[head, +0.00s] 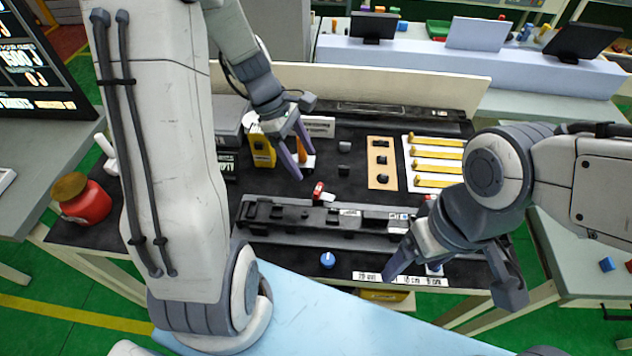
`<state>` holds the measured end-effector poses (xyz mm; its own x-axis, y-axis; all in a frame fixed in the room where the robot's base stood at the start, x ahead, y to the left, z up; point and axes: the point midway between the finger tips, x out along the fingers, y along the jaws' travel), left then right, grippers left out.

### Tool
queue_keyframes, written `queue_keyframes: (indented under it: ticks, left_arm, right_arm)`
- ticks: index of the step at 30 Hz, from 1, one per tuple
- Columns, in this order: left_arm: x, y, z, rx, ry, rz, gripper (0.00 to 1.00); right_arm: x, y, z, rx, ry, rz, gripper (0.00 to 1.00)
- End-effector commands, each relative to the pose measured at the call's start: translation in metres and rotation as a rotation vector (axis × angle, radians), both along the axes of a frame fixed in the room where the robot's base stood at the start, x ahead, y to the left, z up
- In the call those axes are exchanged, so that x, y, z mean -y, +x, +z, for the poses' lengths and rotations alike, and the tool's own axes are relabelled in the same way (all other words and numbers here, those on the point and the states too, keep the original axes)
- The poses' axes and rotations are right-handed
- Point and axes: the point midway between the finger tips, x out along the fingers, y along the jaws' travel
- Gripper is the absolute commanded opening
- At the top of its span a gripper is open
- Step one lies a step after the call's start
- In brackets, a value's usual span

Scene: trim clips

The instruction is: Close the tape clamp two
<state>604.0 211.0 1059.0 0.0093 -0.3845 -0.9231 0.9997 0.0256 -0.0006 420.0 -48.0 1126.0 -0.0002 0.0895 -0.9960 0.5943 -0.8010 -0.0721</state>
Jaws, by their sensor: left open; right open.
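A long black fixture (290,214) lies across the dark bench top. A red clamp lever (318,191) with a white part stands up near its left half. Another red piece (431,199) shows at its right end, partly hidden by my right arm. I cannot tell which one is tape clamp two. My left gripper (306,166) is open and empty, pointing down behind and above the left red lever. My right gripper (452,289) is open, with its fingers spread above the front right edge of the bench, in front of the fixture.
A blue knob (328,260) and a white label strip (385,277) lie in front of the fixture. A wooden board with black clips (381,165) and a white sheet with yellow strips (409,160) lie behind it. A red jar (82,201) stands left.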

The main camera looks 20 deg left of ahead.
Motion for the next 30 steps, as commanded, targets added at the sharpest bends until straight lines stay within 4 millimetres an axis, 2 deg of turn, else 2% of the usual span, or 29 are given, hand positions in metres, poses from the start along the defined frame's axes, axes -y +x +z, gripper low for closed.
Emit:
queue_keyframes:
  ticks: [6,12,18,26,29,30]
  left_arm:
    - [0.018,-0.002,-0.040,-0.008,0.000,-0.007,0.80]
    - [0.030,-0.001,-0.069,-0.004,0.002,-0.007,0.80]
    - [0.035,-0.001,-0.081,-0.001,0.003,-0.008,0.80]
    - [0.035,0.000,-0.082,0.000,0.003,-0.008,0.80]
    - [0.035,0.000,-0.082,0.000,0.003,-0.008,0.46]
    - [0.035,0.000,-0.081,0.000,0.003,-0.008,0.30]
  right_arm:
    - [0.000,0.000,-0.001,0.000,0.000,0.000,0.80]
    - [0.000,0.000,-0.003,0.000,0.000,0.000,0.80]
    - [0.000,0.000,-0.004,0.000,0.000,0.000,0.80]
    - [0.000,0.000,-0.004,0.000,0.000,0.000,0.80]
    - [0.000,0.000,-0.004,0.000,0.000,0.000,0.80]
    - [0.000,0.000,-0.004,0.000,0.000,0.000,0.80]
